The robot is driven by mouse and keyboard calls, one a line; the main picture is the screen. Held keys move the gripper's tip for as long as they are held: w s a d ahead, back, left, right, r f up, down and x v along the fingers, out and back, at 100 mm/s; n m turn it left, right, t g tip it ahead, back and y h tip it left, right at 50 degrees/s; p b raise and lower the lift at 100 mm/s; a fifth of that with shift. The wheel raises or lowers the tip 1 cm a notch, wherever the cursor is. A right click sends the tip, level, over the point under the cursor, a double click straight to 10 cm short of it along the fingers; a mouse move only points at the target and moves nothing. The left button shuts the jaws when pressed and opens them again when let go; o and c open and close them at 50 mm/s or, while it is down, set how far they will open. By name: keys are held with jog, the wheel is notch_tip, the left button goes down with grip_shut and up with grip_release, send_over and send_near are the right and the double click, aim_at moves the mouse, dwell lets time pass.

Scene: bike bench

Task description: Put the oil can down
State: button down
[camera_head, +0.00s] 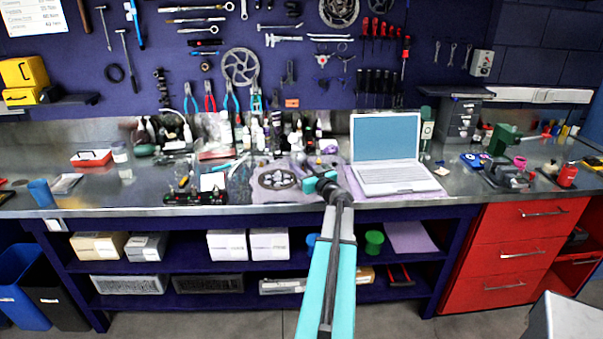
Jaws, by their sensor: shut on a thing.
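My gripper (308,167) is at the end of my teal arm, over the middle of the workbench, just left of the laptop. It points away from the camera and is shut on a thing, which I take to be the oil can. The wrist and crowded background mostly hide the held thing, so its shape and tilt cannot be made out. I cannot tell whether it touches the steel bench top (425,202) or hangs above it.
A laptop (387,160) stands right of my gripper. A chainring (277,179) lies on a mat to its left. Several bottles (253,135) crowd the back. A dark tool tray (195,197) is farther left. A vise (503,170) and red container (567,175) are at right. Bare steel shows at front left.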

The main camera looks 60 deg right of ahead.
dwell(0.4)
jog(key=shift+f+p, duration=0.85)
jog(key=shift+f, duration=0.85)
jog(key=shift+f+b, duration=0.15)
jog(key=shift+b, duration=0.15)
jog(key=c, duration=1.2)
grip_release()
jog(key=shift+r+p, duration=0.2)
jog(key=shift+p, duration=0.2)
jog(key=shift+s+a+f, duration=0.15)
jog(key=shift+s+a, duration=0.05)
jog(key=shift+s, duration=0.1)
jog(key=shift+b+v, duration=2.25)
jog(key=shift+v, duration=3.45)
